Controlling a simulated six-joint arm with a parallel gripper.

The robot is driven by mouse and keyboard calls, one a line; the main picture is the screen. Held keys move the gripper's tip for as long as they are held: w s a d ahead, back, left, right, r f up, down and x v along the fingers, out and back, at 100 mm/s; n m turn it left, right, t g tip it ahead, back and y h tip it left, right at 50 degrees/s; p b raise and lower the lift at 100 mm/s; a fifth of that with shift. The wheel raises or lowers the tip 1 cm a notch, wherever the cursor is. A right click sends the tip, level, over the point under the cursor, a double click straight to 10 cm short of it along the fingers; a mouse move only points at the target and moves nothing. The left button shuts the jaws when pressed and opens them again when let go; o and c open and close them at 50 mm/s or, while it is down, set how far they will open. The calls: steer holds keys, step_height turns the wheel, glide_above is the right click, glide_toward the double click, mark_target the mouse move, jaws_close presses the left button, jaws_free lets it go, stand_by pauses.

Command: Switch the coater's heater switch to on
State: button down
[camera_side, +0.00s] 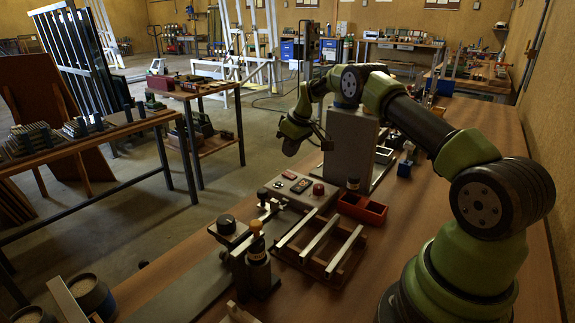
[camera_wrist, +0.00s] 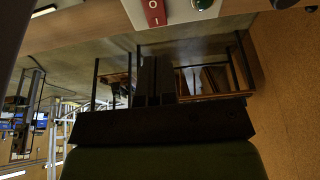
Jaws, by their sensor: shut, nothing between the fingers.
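The coater's grey control box (camera_side: 287,194) stands on the bench, left of the middle in the side view. A red rocker switch (camera_wrist: 154,12) with O and I marks shows at the top edge of the wrist view, partly cut off. It looks small in the side view (camera_side: 289,175), and I cannot tell which way it is pressed. My gripper (camera_wrist: 153,62) points towards the box side of the wrist view, its two dark fingers together and empty. In the side view my wrist is above and behind the box, apart from it; the fingers are hard to make out there.
A green button (camera_wrist: 202,4) sits beside the rocker. A red knob (camera_side: 318,188) is on the box's right end. A grey upright block (camera_side: 349,145) stands behind. The bench's right side is mostly clear.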

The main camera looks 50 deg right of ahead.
mark_target(289, 175)
steer(key=shift+s+x, duration=0.2)
steer(key=shift+x, duration=1.1)
steer(key=shift+s+x, duration=0.2)
steer(key=shift+x, duration=1.1)
steer(key=shift+f, duration=0.2)
steer(key=shift+w+f, duration=0.15)
steer(key=shift+f, duration=0.2)
steer(key=shift+s+r, duration=0.1)
steer(key=shift+s, duration=0.75)
